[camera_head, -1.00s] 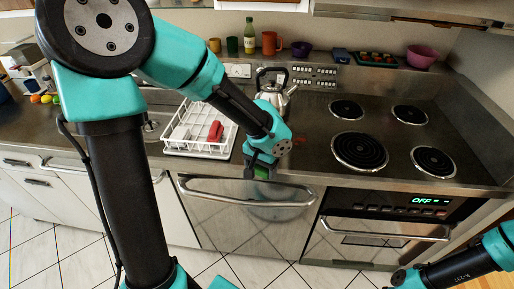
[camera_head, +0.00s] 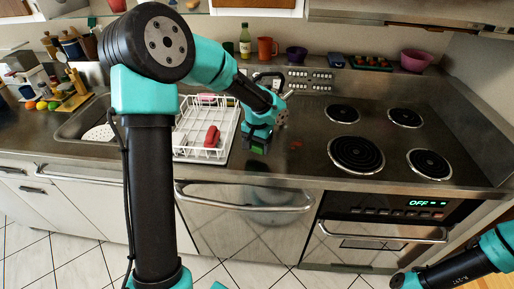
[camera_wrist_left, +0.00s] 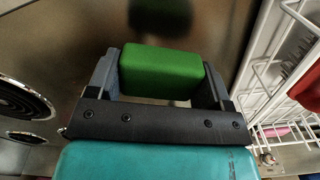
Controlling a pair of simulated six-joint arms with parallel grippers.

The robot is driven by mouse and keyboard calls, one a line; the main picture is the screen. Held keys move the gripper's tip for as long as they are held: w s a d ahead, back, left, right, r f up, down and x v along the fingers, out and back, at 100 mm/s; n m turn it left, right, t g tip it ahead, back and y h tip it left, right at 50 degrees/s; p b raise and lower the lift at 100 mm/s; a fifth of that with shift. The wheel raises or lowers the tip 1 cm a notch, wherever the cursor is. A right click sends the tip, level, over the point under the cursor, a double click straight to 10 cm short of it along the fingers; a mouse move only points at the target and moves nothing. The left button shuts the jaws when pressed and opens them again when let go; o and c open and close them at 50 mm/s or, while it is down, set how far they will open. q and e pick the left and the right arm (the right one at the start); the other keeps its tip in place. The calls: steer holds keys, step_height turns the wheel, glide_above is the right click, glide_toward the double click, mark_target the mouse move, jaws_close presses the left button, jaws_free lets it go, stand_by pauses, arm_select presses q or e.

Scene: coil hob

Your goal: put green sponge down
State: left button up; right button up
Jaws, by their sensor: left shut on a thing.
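The green sponge (camera_wrist_left: 160,72) is a green block between the two fingers of my left gripper (camera_wrist_left: 160,80) in the left wrist view. The fingers are shut on its two sides. In the head view my left gripper (camera_head: 257,145) hangs over the steel counter between the dish rack and the hob, and the sponge shows as a small dark green patch (camera_head: 259,151) at its tip. A dark reflection of the sponge shows on the steel. I cannot tell whether the sponge touches the counter. My right arm shows at the lower right of the head view; its fingers are not clear.
A white dish rack (camera_head: 203,155) with a red item (camera_head: 212,136) stands just left of my left gripper. A kettle is partly hidden behind the arm. Coil burners (camera_head: 356,154) are to the right. The steel counter (camera_head: 300,160) between rack and burners is mostly clear.

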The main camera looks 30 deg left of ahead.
mark_target(257, 149)
arm_select(q)
steer(key=shift+w+a, duration=0.45)
steer(key=shift+w, duration=0.3)
steer(key=shift+w+a+f, duration=0.1)
steer(key=shift+w+a, duration=0.1)
steer(key=shift+w, duration=0.15)
steer(key=shift+f, duration=1.75)
steer(key=shift+f, duration=0.3)
